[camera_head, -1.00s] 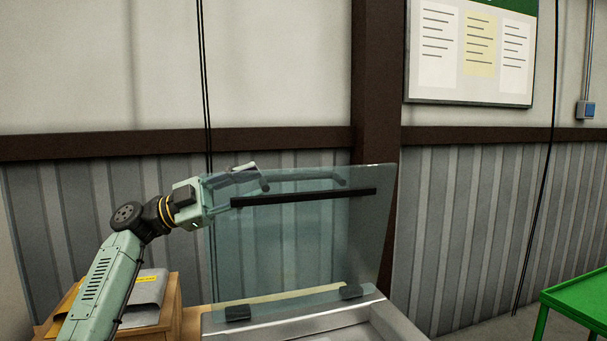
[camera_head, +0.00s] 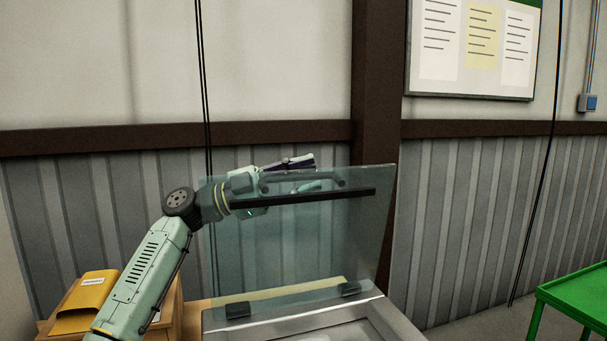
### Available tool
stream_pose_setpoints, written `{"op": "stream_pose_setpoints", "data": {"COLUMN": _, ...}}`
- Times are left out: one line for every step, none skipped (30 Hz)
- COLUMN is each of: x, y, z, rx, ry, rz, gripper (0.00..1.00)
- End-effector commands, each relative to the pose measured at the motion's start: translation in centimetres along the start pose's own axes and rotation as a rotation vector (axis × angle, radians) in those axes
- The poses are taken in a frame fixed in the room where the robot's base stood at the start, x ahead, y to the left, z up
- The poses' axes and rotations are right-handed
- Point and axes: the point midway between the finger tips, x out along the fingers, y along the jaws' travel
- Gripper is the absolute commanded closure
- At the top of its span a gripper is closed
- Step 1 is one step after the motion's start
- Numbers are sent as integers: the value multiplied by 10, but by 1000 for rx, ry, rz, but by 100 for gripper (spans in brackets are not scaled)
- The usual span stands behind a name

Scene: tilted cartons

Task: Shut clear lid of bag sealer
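The clear lid (camera_head: 300,240) of the bag sealer stands raised, tilted up on two dark hinges at its lower edge. A black bar runs across its upper part. The sealer's pale body (camera_head: 345,325) shows below it at the bottom edge of the view. My gripper (camera_head: 328,180) is at the height of the lid's top edge, seen partly through the clear panel, so it is behind the lid. Nothing shows between the fingers. I cannot tell whether it touches the lid.
A yellow packet (camera_head: 87,300) lies on a wooden box (camera_head: 172,310) at the lower left, beside my arm. A green table (camera_head: 575,300) stands at the lower right. A ribbed wall with a brown post (camera_head: 375,100) and a notice board (camera_head: 470,45) is behind.

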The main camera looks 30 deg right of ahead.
Motion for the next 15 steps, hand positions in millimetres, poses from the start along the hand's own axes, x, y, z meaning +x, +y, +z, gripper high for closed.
{"op": "stream_pose_setpoints", "data": {"x": 0, "y": 0, "z": 0, "rx": 0, "ry": 0, "rz": 0, "gripper": 69}}
{"op": "stream_pose_setpoints", "data": {"x": 0, "y": 0, "z": 0, "rx": 0, "ry": 0, "rz": -1, "gripper": 69}}
{"op": "stream_pose_setpoints", "data": {"x": 0, "y": 0, "z": 0, "rx": 0, "ry": 0, "rz": -1, "gripper": 69}}
{"op": "stream_pose_setpoints", "data": {"x": 0, "y": 0, "z": 0, "rx": 0, "ry": 0, "rz": -1, "gripper": 69}}
{"op": "stream_pose_setpoints", "data": {"x": 0, "y": 0, "z": 0, "rx": 0, "ry": 0, "rz": -1, "gripper": 69}}
{"op": "stream_pose_setpoints", "data": {"x": 0, "y": 0, "z": 0, "rx": 0, "ry": 0, "rz": -1, "gripper": 69}}
{"op": "stream_pose_setpoints", "data": {"x": 0, "y": 0, "z": 0, "rx": 0, "ry": 0, "rz": -1, "gripper": 69}}
{"op": "stream_pose_setpoints", "data": {"x": 0, "y": 0, "z": 0, "rx": 0, "ry": 0, "rz": -1, "gripper": 71}}
{"op": "stream_pose_setpoints", "data": {"x": 0, "y": 0, "z": 0, "rx": 0, "ry": 0, "rz": -1, "gripper": 74}}
{"op": "stream_pose_setpoints", "data": {"x": 0, "y": 0, "z": 0, "rx": 0, "ry": 0, "rz": 0, "gripper": 76}}
{"op": "stream_pose_setpoints", "data": {"x": 0, "y": 0, "z": 0, "rx": 0, "ry": 0, "rz": -1, "gripper": 78}}
{"op": "stream_pose_setpoints", "data": {"x": 0, "y": 0, "z": 0, "rx": 0, "ry": 0, "rz": 0, "gripper": 81}}
{"op": "stream_pose_setpoints", "data": {"x": 0, "y": 0, "z": 0, "rx": 0, "ry": 0, "rz": -1, "gripper": 83}}
{"op": "stream_pose_setpoints", "data": {"x": 0, "y": 0, "z": 0, "rx": 0, "ry": 0, "rz": -1, "gripper": 85}}
{"op": "stream_pose_setpoints", "data": {"x": 0, "y": 0, "z": 0, "rx": 0, "ry": 0, "rz": -1, "gripper": 87}}
